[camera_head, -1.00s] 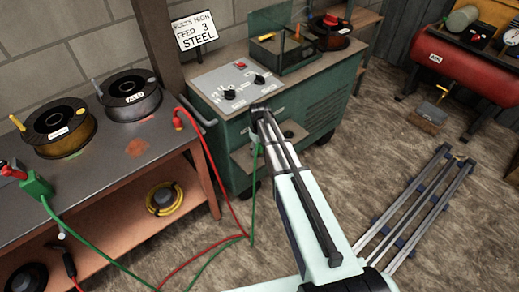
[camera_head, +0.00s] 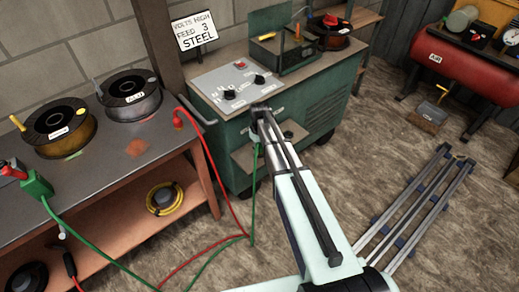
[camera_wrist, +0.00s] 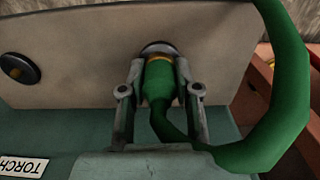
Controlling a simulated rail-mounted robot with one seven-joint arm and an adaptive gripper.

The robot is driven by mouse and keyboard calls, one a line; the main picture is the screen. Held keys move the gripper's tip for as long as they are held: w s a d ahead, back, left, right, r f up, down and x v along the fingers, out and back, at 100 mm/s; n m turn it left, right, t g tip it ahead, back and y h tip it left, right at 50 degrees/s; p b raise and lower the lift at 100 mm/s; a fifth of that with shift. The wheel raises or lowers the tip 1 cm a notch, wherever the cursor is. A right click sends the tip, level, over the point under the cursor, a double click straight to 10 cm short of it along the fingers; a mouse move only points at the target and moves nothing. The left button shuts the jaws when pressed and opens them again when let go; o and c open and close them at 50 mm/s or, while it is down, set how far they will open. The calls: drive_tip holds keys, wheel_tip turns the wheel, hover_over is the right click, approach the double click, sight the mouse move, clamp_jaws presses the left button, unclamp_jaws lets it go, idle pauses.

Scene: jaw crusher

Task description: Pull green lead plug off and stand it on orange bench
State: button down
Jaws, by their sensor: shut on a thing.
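The green lead plug (camera_wrist: 158,85) shows in the wrist view, with a brass collar at its front end. My gripper (camera_wrist: 160,85) is shut on it, one finger on each side. The plug's front end is at a round socket (camera_wrist: 158,49) in the pale panel; I cannot tell how deep it sits. Its thick green cable (camera_wrist: 290,90) loops to the right. In the head view my arm hides most of the plug, and the green cable (camera_head: 253,185) hangs below my gripper. The orange bench (camera_head: 105,172) stands at left, with a grey top and orange lower shelf.
The bench holds two wire spools (camera_head: 58,127) (camera_head: 130,94) and a green clamp block (camera_head: 37,186). A red lead (camera_head: 213,165) hangs by its right end. The green welder cabinet (camera_head: 235,160) has knobs on top. A second dark socket (camera_wrist: 18,68) is at left.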

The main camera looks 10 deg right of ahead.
sight(260, 144)
drive_tip(key=shift+r, duration=0.15)
drive_tip(key=shift+r+p, duration=1.65)
drive_tip(key=shift+r, duration=1.15)
drive_tip(key=shift+r, duration=0.1)
